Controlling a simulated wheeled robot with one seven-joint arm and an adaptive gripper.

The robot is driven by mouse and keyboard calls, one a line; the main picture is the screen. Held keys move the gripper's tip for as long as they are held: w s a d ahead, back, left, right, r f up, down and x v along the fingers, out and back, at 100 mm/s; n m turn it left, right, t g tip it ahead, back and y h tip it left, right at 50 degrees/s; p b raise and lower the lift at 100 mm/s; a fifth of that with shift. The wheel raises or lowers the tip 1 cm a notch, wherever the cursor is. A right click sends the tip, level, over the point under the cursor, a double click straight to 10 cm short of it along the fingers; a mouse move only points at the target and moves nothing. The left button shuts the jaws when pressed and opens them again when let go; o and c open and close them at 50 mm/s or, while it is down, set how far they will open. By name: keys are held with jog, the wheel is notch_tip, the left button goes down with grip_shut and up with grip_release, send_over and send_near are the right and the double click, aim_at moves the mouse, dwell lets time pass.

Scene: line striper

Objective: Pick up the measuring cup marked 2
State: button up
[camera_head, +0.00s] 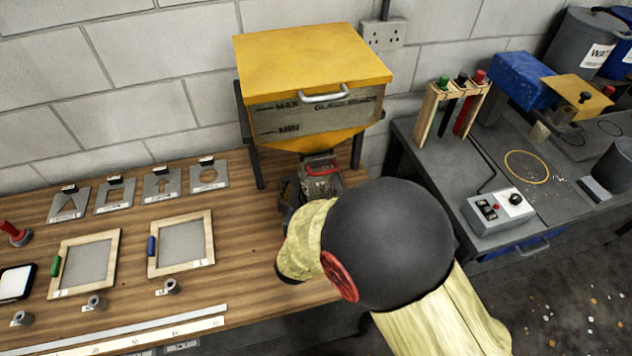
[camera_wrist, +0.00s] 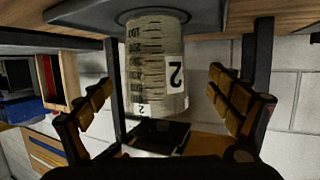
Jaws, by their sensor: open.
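The measuring cup marked 2 (camera_wrist: 153,70) is a clear, graduated cylinder with a white label bearing a black 2. In the wrist view, which appears upside down, it stands on a grey plate (camera_wrist: 210,14). My gripper (camera_wrist: 158,88) is open, with one finger on each side of the cup and visible gaps between. In the head view, my gripper (camera_head: 292,192) is a dark shape below the yellow hopper (camera_head: 312,70), mostly hidden by my arm. I cannot clearly make out the cup there.
The hopper's dark legs (camera_head: 250,135) stand close around my gripper. Two framed screens (camera_head: 182,246), metal stencils (camera_head: 162,184) and small grey cylinders (camera_head: 171,287) lie to the left on the wooden bench. A control box (camera_head: 499,209) sits on the grey table at right.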

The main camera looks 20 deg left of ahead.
aim_at(316, 179)
jog(key=x, duration=0.2)
jog(key=b+x, duration=0.1)
jog(key=x, duration=0.3)
jog(key=shift+d+r, duration=0.3)
jog(key=shift+c, duration=1.3)
jog(key=c, duration=1.4)
jog(key=shift+r, duration=0.1)
jog(key=shift+c, duration=0.8)
jog(key=shift+r, duration=0.1)
